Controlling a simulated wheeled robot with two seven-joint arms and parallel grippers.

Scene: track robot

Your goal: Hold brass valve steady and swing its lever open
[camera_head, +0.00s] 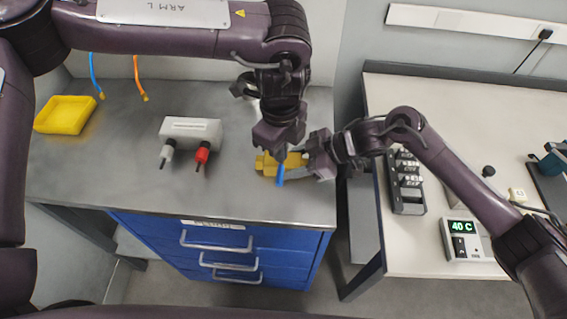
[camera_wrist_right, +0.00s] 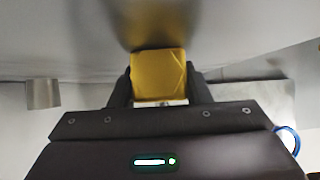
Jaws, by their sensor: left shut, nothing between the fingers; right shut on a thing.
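The brass valve (camera_head: 266,165) lies on the grey bench top near its front right corner. Its blue lever (camera_head: 281,175) points toward the front edge of the bench. My right gripper (camera_head: 308,163) comes in from the right and is shut on the valve's body. In the right wrist view the brass body (camera_wrist_right: 158,76) sits between the two fingers. My left gripper (camera_head: 281,147) is right above the valve at the lever, shut with nothing between its fingers. Whether it touches the lever cannot be told. The left gripper hides part of the valve and the lever's upper end.
A white block with a white and a red fitting (camera_head: 191,131) stands left of the valve. A yellow tray (camera_head: 66,114) and blue and orange hoses (camera_head: 138,79) are farther left. A second bench on the right holds a 40 C display unit (camera_head: 464,240) and a dark rack (camera_head: 408,190).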

